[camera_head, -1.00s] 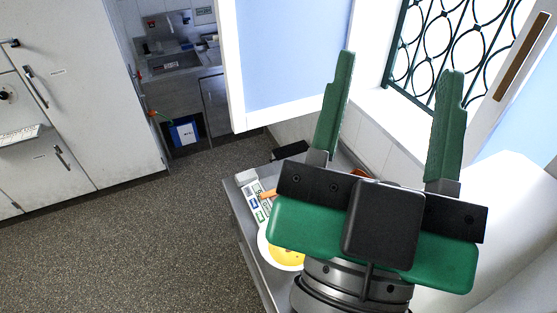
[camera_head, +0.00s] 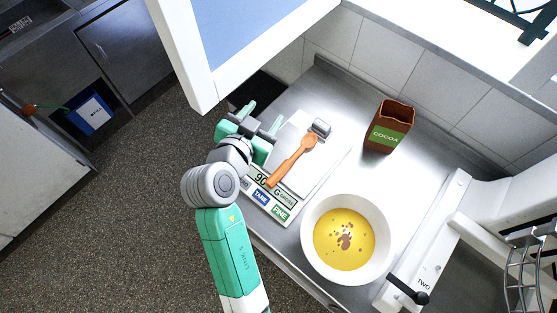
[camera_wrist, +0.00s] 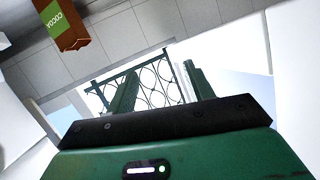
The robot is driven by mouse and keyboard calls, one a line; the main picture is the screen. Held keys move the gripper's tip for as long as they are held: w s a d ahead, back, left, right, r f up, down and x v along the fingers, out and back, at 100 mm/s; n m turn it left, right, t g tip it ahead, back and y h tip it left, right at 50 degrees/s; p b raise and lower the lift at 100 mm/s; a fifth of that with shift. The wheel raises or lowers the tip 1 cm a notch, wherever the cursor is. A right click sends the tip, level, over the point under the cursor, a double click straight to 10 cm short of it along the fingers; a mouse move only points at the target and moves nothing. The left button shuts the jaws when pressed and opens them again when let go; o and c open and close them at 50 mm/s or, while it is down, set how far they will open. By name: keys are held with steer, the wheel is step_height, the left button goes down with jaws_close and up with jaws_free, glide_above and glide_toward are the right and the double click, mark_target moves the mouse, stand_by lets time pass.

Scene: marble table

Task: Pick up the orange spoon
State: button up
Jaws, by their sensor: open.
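The orange spoon (camera_head: 291,160) lies on a white kitchen scale (camera_head: 302,177) on the metal counter. Its bowl end points up and right, its handle down and left toward the scale's display. My gripper (camera_head: 263,115) is open and empty, at the left of the scale, apart from the spoon as far as the head view shows. In the wrist view my gripper's green fingers (camera_wrist: 158,85) are spread, with nothing between them. The spoon does not show in the wrist view.
A white bowl of yellow soup (camera_head: 318,270) stands right of the scale. A cocoa box (camera_head: 389,127) stands behind it, also in the wrist view (camera_wrist: 62,25). A small grey object (camera_head: 320,127) sits by the spoon's bowl end. A white-framed blue panel (camera_head: 190,62) is close behind my gripper.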

mark_target(276, 175)
steer(key=s+f+g+h+b, duration=0.1)
steer(key=s+f+b, duration=0.1)
steer(key=f, duration=0.7)
steer(key=s+f+g+h+b, duration=0.1)
steer(key=s+f+b, duration=0.1)
steer(key=f, duration=0.6)
steer(key=s+f+m+h+b, duration=0.1)
steer(key=f+b, duration=0.1)
steer(key=f, duration=0.7)
steer(key=shift+s+a+f+g, duration=0.15)
steer(key=shift+s+f+g, duration=0.15)
steer(key=shift+s+g, duration=0.1)
steer(key=shift+w, duration=0.1)
steer(key=x, duration=0.2)
steer(key=shift+w, duration=0.3)
steer(key=b+x, duration=0.1)
steer(key=x, duration=0.4)
steer(key=shift+w, duration=0.1)
steer(key=c, duration=1.1)
steer(key=shift+o, duration=0.2)
step_height(276, 175, up, 10)
steer(key=shift+p, duration=1)
